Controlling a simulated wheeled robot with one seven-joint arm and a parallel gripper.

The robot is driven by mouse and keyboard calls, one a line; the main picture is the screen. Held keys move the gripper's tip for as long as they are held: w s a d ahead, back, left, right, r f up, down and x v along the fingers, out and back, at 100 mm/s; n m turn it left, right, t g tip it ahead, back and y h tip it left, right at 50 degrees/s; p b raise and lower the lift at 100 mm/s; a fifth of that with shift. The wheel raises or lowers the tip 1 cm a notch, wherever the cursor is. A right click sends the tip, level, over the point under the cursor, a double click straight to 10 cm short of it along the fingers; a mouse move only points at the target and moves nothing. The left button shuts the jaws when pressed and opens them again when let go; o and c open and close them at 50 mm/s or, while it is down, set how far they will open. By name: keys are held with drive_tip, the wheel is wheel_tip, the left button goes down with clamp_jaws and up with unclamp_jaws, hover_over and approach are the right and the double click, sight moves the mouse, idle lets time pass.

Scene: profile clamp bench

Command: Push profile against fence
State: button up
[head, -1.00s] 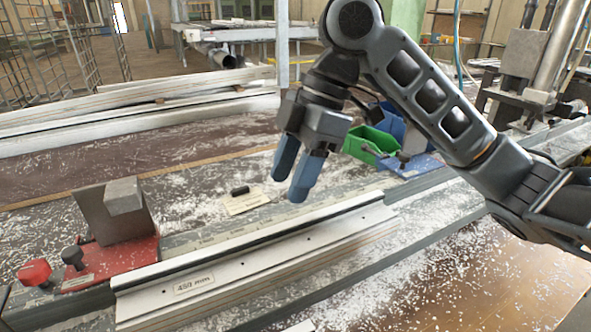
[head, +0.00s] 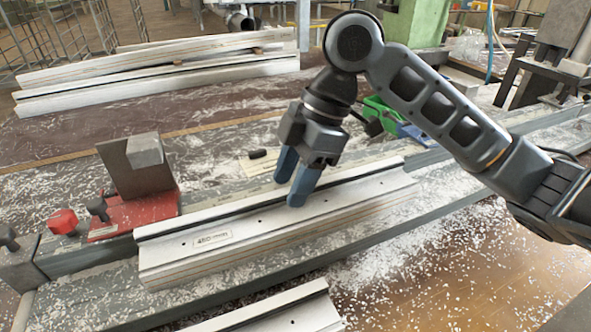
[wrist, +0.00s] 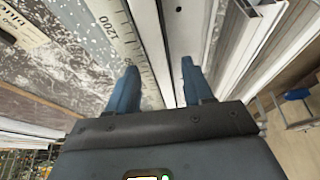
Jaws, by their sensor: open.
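The profile (head: 270,221) is a long pale aluminium bar with a small length label, lying slantwise on the bench in the head view. The fence (head: 385,159) is the long grey rail running along the profile's far side, partly hidden by my gripper and the profile. Nothing is held. I cannot tell whether the fingertips touch the profile.
A red stop block (head: 140,205) with a grey plate stands at the profile's left end. Another profile (head: 290,312) lies at the front. Stacked profiles (head: 160,78) lie at the back left, and a green bin (head: 378,112) is behind my arm. White chips cover the bench.

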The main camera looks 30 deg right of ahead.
drive_tip(key=shift+c, duration=0.5)
clamp_jaws()
drive_tip(key=shift+o, duration=0.5)
unclamp_jaws()
